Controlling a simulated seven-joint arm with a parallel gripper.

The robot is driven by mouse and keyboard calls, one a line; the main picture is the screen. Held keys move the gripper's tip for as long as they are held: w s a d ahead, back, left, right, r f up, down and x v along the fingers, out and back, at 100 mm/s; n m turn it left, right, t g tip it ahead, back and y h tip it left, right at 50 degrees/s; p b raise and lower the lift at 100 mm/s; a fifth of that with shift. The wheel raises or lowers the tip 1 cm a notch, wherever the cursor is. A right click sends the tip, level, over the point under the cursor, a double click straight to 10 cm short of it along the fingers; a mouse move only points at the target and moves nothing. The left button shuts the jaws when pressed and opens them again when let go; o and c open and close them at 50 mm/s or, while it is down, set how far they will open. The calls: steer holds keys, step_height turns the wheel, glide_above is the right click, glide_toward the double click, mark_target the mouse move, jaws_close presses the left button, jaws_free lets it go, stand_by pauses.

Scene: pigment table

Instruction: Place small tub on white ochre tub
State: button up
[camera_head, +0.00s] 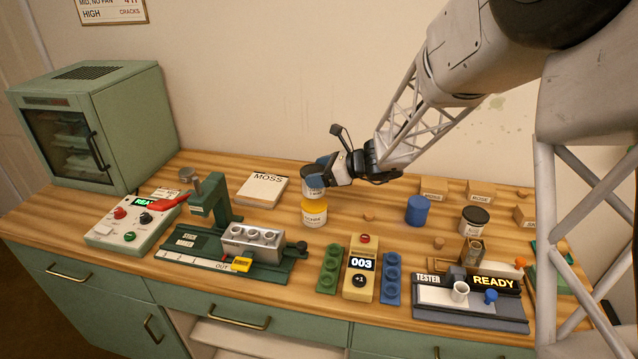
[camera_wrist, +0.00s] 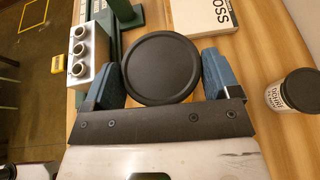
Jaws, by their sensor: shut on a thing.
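My gripper (camera_head: 313,179) is shut on a small white tub (camera_head: 312,191) with a dark lid. In the wrist view its round black lid (camera_wrist: 161,68) sits between my two blue fingers (camera_wrist: 160,80). In the wrist view a little yellow shows below the black lid, and the rest of the lower tub is hidden.
A metal block on a green fixture (camera_head: 253,242) stands front left. A MOSS box (camera_head: 263,190) lies behind left. A counter (camera_head: 361,266) is in front. A blue cylinder (camera_head: 418,210) and black-lidded tub (camera_head: 474,220) stand right. The wrist view shows a black-lidded tub (camera_wrist: 292,92) nearby.

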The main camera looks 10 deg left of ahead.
steer(key=shift+f, duration=0.1)
steer(key=shift+f, duration=1.65)
steer(key=shift+f, duration=0.15)
steer(key=o, duration=0.9)
steer(key=shift+d+r, duration=0.2)
steer(key=w+v, duration=0.1)
steer(key=v, duration=1)
steer(key=shift+s+d, duration=0.3)
steer(key=shift+s, duration=0.2)
steer(key=shift+r, duration=0.1)
